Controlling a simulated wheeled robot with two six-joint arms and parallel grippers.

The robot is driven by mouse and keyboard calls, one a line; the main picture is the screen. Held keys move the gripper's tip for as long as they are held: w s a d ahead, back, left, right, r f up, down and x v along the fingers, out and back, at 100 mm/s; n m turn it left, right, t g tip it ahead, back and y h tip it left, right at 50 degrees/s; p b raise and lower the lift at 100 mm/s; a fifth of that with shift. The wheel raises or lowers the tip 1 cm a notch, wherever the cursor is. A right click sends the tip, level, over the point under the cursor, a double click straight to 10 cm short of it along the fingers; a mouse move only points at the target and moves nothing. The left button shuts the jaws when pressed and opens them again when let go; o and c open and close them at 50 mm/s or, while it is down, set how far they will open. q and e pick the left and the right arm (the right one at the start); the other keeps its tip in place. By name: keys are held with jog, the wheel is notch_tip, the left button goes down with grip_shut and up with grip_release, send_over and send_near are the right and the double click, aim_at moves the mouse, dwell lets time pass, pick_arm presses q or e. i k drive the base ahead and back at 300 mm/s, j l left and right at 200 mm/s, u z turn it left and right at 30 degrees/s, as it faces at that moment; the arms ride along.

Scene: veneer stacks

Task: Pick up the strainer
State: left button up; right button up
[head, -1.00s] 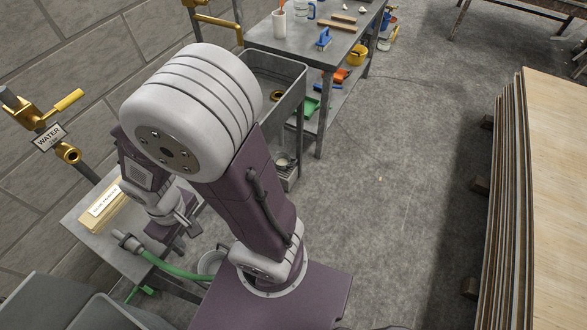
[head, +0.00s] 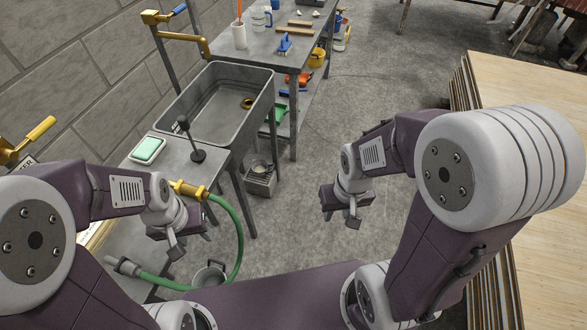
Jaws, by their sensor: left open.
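No strainer is plain to me in the head view. My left gripper (head: 189,243) is open and empty, above the floor in front of the low bench, to the left of the base. My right gripper (head: 340,217) hangs over the bare floor, its fingers apart and nothing between them. Both are well apart from the sink.
A low bench (head: 165,185) before the sink carries a green sponge in a dish (head: 148,150) and a black plunger-like tool (head: 190,140). A green hose (head: 238,240) loops beside my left gripper. A bucket (head: 208,277) stands below. A stack of veneer sheets (head: 530,80) fills the right.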

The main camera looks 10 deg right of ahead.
aim_at(259, 168)
jog(key=u, duration=3.05)
jog(key=z, duration=3.05)
jog(key=i+l+u, duration=0.5)
jog(key=l, duration=0.15)
jog(key=l+u, duration=0.25)
jog(key=i+l+u, duration=0.15)
jog(key=l+u, duration=0.15)
jog(key=l, duration=0.25)
jog(key=l+u, duration=0.25)
jog(key=l, duration=0.15)
jog(key=i+l+u, duration=0.6)
jog(key=k+l, duration=0.1)
